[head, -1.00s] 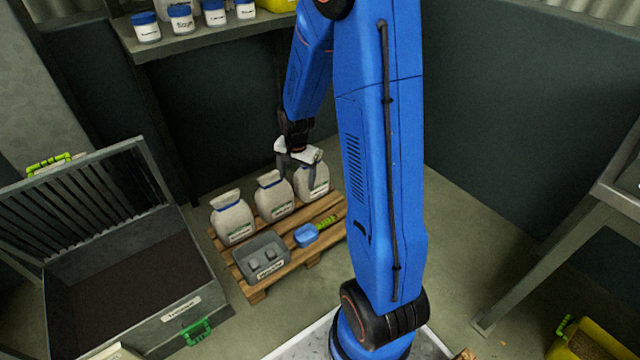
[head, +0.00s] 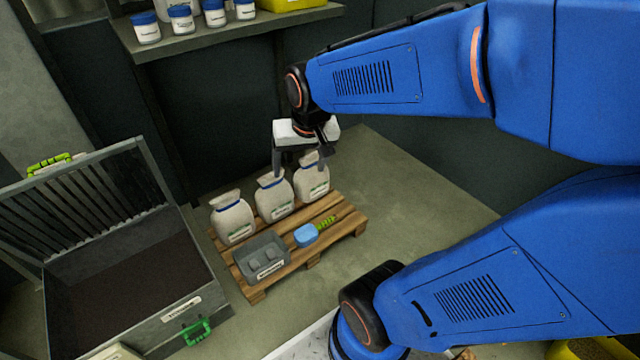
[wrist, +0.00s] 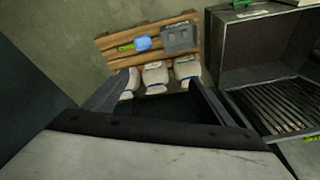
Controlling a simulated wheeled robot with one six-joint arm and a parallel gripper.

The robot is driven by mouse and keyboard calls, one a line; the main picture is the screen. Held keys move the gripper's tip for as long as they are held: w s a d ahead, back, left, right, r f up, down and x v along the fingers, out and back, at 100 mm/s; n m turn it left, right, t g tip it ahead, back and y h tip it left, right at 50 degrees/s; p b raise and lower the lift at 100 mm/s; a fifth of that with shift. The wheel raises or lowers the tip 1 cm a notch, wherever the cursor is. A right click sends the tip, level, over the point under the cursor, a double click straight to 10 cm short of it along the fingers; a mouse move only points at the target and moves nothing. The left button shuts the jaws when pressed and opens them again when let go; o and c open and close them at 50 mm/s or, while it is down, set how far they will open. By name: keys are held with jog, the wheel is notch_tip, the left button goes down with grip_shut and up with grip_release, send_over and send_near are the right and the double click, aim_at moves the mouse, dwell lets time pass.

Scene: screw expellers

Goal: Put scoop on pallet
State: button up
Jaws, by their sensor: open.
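The scoop, with a blue bowl (head: 306,235) and a green handle, lies on the wooden pallet (head: 345,226), near the pallet's front edge and right of the grey bin. The scoop also shows in the wrist view (wrist: 142,43), lying on the pallet (wrist: 108,42). My gripper (head: 300,170) is open and empty, above and behind the scoop near the tops of the sacks. In the wrist view its fingers are spread, with nothing between them. I cannot tell whether a finger touches a sack.
Three tied sacks (head: 274,196) stand along the pallet's back. A grey labelled bin (head: 262,257) holds small blocks at its front left. A large open grey box (head: 190,305) stands left. A shelf (head: 200,36) with jars hangs above. Floor right of the pallet is clear.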

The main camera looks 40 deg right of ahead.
jog(key=s+a+r+n+t, duration=0.1)
jog(key=s+r+n, duration=0.3)
jog(key=s, duration=0.7)
jog(key=shift+s+a, duration=0.35)
jog(key=shift+a, duration=0.3)
dwell(0.4)
